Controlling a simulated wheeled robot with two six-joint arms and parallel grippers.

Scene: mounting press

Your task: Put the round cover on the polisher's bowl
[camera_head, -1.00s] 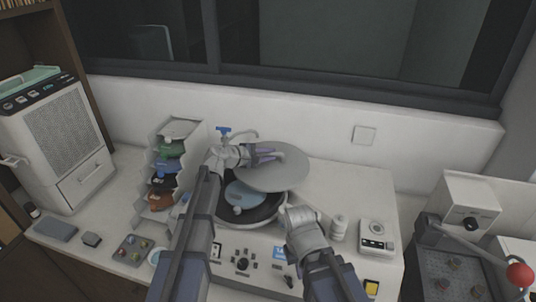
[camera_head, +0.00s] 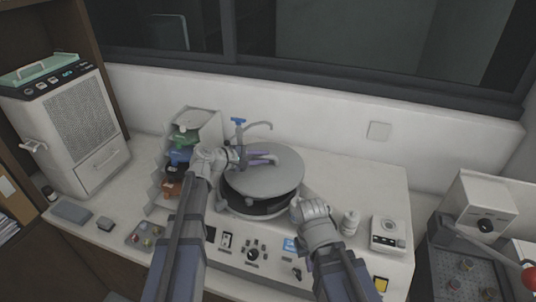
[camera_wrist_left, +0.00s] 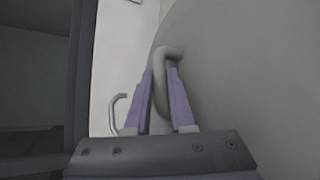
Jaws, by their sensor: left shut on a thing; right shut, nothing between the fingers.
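The round grey cover (camera_head: 262,184) is over the polisher's bowl (camera_head: 238,211) and hides most of its inside. A dark gap shows between the cover's front edge and the bowl's rim. My left gripper (camera_head: 272,158) is shut on the cover's handle near its back. In the left wrist view, the purple fingers (camera_wrist_left: 163,88) stand either side of the curved grey handle (camera_wrist_left: 166,58), with the cover (camera_wrist_left: 245,75) filling the right. My right gripper (camera_head: 298,208) is shut and empty beside the bowl's right side; its fingertips are hard to make out.
A blue-handled tap (camera_head: 238,122) stands behind the bowl. A rack with coloured bottles (camera_head: 182,150) is left of it, close to my left arm. A small white bottle (camera_head: 350,222) and a white instrument (camera_head: 388,232) stand at right. The worktop behind these is clear.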

